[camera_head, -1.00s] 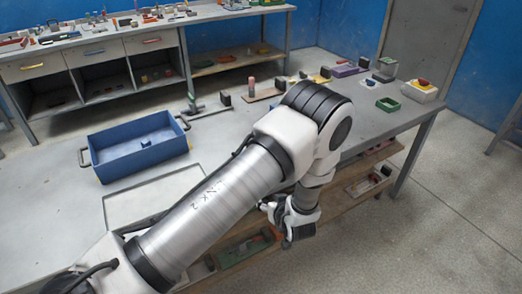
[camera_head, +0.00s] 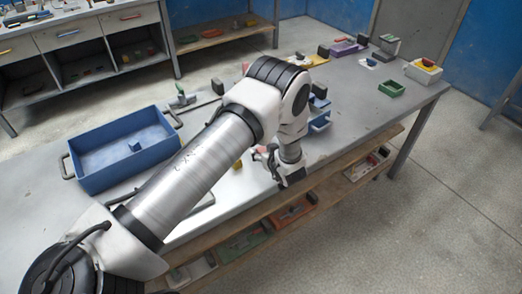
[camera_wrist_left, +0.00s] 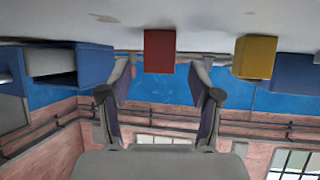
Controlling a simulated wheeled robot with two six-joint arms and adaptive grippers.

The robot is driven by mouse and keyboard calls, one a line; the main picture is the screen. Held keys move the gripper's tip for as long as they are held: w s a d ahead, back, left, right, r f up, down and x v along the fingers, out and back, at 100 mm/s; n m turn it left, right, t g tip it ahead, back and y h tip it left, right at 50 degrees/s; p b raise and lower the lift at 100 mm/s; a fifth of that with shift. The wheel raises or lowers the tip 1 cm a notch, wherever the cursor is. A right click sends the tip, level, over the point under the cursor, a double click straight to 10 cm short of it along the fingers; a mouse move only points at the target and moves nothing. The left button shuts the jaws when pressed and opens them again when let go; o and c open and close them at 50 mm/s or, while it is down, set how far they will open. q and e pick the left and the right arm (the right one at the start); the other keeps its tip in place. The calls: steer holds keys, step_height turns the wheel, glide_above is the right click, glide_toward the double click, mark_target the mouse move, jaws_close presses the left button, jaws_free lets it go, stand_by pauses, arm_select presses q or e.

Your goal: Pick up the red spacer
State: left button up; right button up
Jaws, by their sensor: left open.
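The red spacer (camera_wrist_left: 160,50) is a red block in the left wrist view, where the picture is upside down and the table surface runs along the top. It stands between the lines of my left gripper's two fingers (camera_wrist_left: 161,82), just beyond their tips. The fingers are spread apart with nothing between them. In the head view my left gripper (camera_head: 284,172) is low at the table's front edge, partly behind its own wrist. I cannot make out the red spacer clearly there. My right gripper is in neither view.
A yellow block (camera_wrist_left: 255,57) and a blue block (camera_wrist_left: 293,75) stand right of the spacer in the wrist view; a hollow blue box (camera_wrist_left: 88,64) stands left. In the head view a blue tray (camera_head: 125,150) is on the table's left. The far right tabletop (camera_head: 350,105) has free room.

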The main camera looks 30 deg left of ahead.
arm_select(q)
steer(key=shift+w+a+f, duration=0.1)
steer(key=shift+a+f, duration=0.05)
steer(key=shift+a, duration=0.1)
steer(key=shift+d+r, duration=0.2)
steer(key=shift+d, duration=0.05)
steer(key=shift+c, duration=0.6)
steer(key=c, duration=1.1)
steer(key=shift+o, duration=0.2)
